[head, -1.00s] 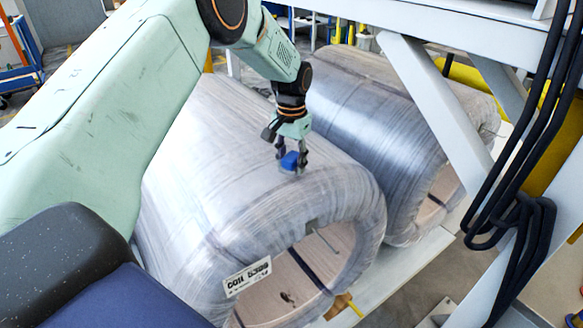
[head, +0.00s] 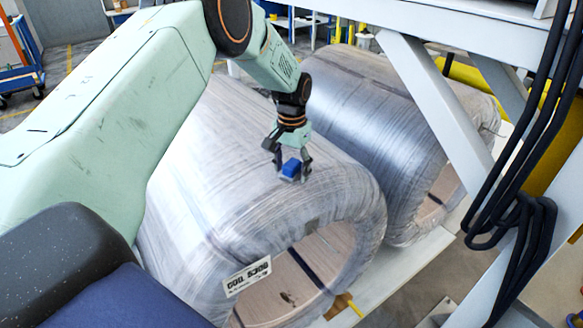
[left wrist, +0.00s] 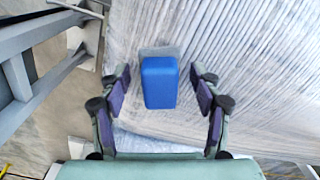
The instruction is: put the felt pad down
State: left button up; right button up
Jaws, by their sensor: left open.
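The felt pad shows as a blue block (head: 291,168) on a thin grey base, on the upper front of the near wrapped coil (head: 235,150). In the left wrist view the blue block (left wrist: 159,82) is between and just ahead of the fingers, with its grey base (left wrist: 160,51) showing at the far edge. My left gripper (head: 292,172) is open around the block, with a visible gap on each side (left wrist: 160,88). The pad appears to rest on the wrap; its underside is hidden. My right gripper is not in view.
A second wrapped coil (head: 375,120) lies close on the right. A white slanted frame (head: 435,105) and hanging black cables (head: 520,170) stand further right. A label (head: 247,276) is on the near coil's front, and a grey patch (head: 312,227) is above its bore.

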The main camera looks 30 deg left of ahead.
aim_at(292, 164)
pick_arm(q)
notch_tip(292, 164, up, 12)
jog(key=shift+r, duration=0.15)
dwell(0.4)
dwell(0.5)
